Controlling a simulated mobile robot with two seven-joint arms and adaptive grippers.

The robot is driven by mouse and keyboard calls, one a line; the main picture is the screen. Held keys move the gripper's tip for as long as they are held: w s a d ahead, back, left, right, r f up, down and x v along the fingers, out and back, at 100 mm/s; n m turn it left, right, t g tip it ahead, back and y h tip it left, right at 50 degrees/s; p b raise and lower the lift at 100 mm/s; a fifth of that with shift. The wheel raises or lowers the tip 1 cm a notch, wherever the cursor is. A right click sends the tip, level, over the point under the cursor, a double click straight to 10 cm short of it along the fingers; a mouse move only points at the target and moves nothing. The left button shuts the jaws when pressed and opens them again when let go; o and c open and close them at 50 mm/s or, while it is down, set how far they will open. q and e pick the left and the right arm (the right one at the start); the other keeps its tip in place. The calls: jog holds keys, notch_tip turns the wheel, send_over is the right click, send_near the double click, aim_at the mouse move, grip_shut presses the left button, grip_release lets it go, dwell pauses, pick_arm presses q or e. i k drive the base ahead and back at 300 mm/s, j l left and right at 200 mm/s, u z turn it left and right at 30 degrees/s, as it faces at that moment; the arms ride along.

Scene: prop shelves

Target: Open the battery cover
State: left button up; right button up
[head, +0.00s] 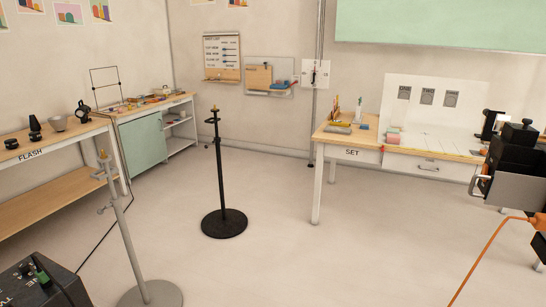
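I cannot make out a battery cover in the head view. Small dark items (35,128) stand on the wooden shelf labelled FLASH (62,137) at the left, next to a grey bowl-shaped piece (58,123). A black clamp-like item (83,110) stands near the shelf's far end. They are too small to show whether any has a battery cover. Neither of my grippers is in view.
A black stand (221,180) is mid-floor; a grey stand (127,235) is nearer left. A table labelled SET (352,152) is at the back right. Black equipment (512,160) and an orange cable (483,255) are at right.

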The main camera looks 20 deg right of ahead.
aim_at(523, 134)
jog(key=i+z, duration=0.2)
jog(key=z, duration=0.2)
jog(key=i+j+z, duration=0.1)
jog(key=z, duration=0.3)
jog(key=i+j+z, duration=0.2)
jog(key=z, duration=0.2)
jog(key=i+j+z, duration=0.2)
jog(key=z, duration=0.25)
jog(key=i+j+z, duration=0.1)
jog(key=j+z, duration=0.15)
jog(key=z, duration=0.15)
